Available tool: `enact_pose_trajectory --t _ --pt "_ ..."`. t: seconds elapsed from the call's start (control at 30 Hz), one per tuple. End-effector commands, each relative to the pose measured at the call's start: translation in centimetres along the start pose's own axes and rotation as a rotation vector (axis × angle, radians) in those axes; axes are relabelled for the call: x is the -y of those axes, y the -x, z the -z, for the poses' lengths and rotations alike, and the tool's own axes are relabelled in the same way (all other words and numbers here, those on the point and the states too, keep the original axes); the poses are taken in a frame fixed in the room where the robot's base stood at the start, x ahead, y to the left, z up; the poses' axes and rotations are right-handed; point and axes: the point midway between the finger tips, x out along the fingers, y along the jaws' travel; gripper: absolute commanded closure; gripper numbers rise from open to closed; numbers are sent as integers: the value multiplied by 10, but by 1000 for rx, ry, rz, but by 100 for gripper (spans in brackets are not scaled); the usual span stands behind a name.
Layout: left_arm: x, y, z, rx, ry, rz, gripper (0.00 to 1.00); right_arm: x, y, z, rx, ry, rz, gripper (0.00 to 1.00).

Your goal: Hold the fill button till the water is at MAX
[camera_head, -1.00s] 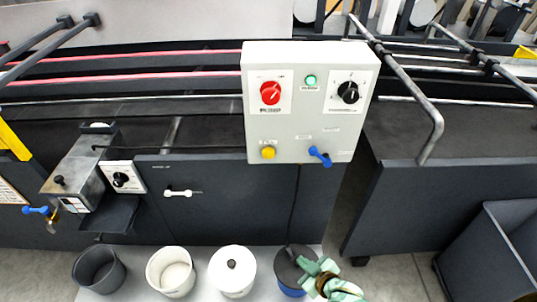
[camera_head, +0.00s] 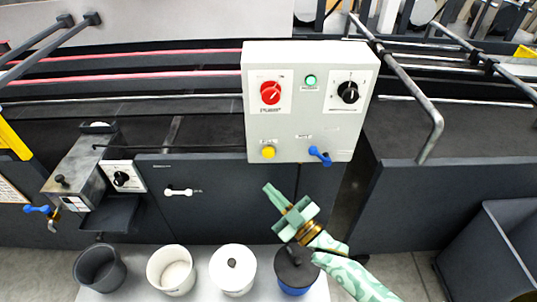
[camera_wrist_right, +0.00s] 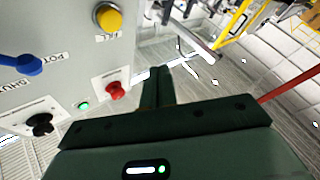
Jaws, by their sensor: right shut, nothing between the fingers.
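A yellow button (camera_head: 268,152) sits at the lower left of the light grey control box (camera_head: 290,130). It also shows in the right wrist view (camera_wrist_right: 108,18), with a small label under it that is hard to read. My right gripper (camera_head: 268,189) is shut and empty, in front of the dark machine panel below the box. Its fingers point up and left toward the yellow button, apart from it. The fingers also show in the right wrist view (camera_wrist_right: 160,86). No water level or MAX mark can be made out. My left gripper is not in view.
The box also carries a red knob (camera_head: 270,93), a green lamp (camera_head: 310,80), a black knob (camera_head: 348,92) and a blue lever (camera_head: 319,156). Several pots stand below, including a blue one with a dark lid (camera_head: 296,270). A metal unit (camera_head: 75,178) is at left.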

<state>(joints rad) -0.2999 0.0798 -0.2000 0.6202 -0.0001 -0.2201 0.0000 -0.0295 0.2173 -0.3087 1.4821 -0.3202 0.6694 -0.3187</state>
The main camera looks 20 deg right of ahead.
Motion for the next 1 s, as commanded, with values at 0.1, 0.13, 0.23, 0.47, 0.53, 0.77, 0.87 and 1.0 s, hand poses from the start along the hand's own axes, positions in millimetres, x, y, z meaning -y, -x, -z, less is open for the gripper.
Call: enact_pose_trajectory --t 0.1,0.13,0.23,0.47,0.53,0.77,0.87,1.0 --pt "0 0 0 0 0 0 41 0 0 0 2 -1 0 100" --pt "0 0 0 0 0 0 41 0 0 0 2 -1 0 100" --pt "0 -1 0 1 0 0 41 -1 -1 -2 2 -1 0 100" --pt "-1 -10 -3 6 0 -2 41 -10 -15 -15 2 0 0 100" --pt "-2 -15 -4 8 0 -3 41 -16 -22 -20 3 0 0 100" --pt "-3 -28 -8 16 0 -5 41 -32 -44 -37 4 -1 0 100" --pt "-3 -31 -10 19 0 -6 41 -37 -52 -42 4 0 1 100" --pt "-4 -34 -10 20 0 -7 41 -42 -58 -45 4 -1 1 100"
